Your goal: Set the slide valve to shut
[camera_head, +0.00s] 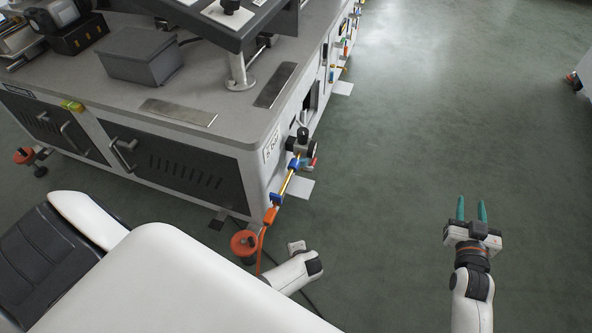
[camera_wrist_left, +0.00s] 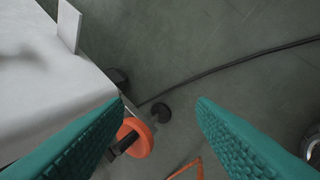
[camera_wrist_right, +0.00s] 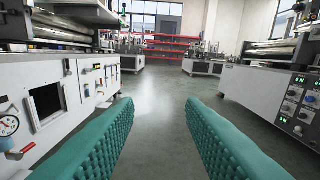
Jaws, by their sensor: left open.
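On the machine's corner side, a brass-coloured pipe piece (camera_head: 286,183) with blue fittings at both ends runs down to an orange hose (camera_head: 268,217). This looks like the slide valve; its setting is too small to read. My left arm is low in front of this corner in the head view, its fingers hidden there. In the left wrist view my left gripper (camera_wrist_left: 162,103) is open and empty, above the floor beside the machine. My right gripper (camera_head: 471,206) is open and empty over bare floor, well right of the valve; its fingers also show in the right wrist view (camera_wrist_right: 159,104).
The grey-topped machine (camera_head: 235,118) fills the left, with a black knob (camera_head: 302,134) above the pipe. An orange levelling foot (camera_head: 244,243) stands below its corner. A dark cable (camera_wrist_left: 240,68) lies on the floor. The floor (camera_head: 430,120) to the right is clear.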

